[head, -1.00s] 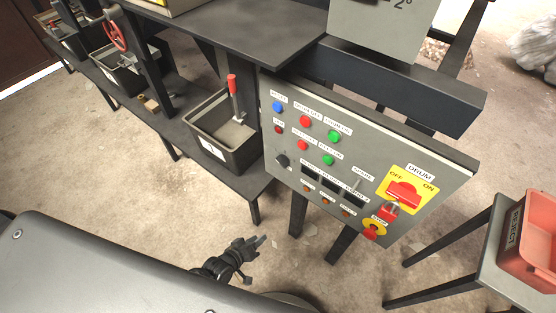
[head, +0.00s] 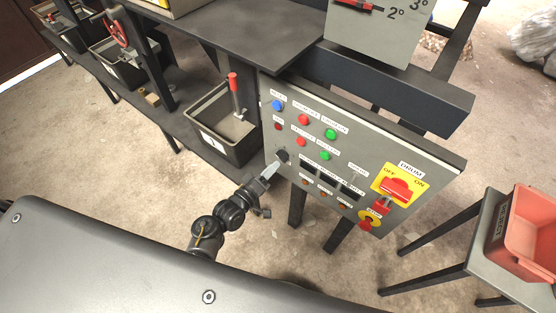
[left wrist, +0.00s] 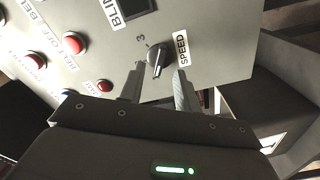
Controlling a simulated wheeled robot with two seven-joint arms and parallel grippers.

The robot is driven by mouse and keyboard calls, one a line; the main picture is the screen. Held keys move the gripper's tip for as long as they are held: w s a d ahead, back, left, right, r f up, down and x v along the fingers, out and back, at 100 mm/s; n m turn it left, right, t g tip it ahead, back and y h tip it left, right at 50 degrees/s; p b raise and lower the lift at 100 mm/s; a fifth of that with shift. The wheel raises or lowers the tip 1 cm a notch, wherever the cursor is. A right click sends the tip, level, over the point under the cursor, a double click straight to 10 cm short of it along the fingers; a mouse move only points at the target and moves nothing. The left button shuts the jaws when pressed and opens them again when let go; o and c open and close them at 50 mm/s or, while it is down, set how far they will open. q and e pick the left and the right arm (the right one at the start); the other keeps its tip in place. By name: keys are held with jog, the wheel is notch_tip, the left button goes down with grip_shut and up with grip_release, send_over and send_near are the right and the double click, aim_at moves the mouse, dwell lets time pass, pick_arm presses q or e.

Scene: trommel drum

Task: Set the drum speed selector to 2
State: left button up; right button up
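The drum speed selector (head: 283,156) is a small dark knob at the left of the grey control panel (head: 440,190). In the left wrist view the black knob (left wrist: 160,55) sits beside a SPEED label (left wrist: 182,48), with a "3" printed near it. A pale line on the knob points toward the gripper; the other numbers are hidden or unreadable. My left gripper (head: 271,170) is at the knob in the head view. In the left wrist view its two fingers (left wrist: 157,88) are apart, one on each side of the knob's lower end; contact cannot be told. My right gripper is not in view.
Push buttons, including a red one (left wrist: 75,43), lie near the selector. The panel also bears a yellow-backed red drum switch (head: 398,188) and a stop button (head: 369,218). A dark bin (head: 232,150) stands left of the panel, and a red bin (head: 530,235) stands at right.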

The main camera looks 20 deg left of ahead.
aim_at(280, 159)
pick_arm(q)
jog(key=shift+x, duration=2)
jog(key=shift+c, duration=0.3)
grip_shut()
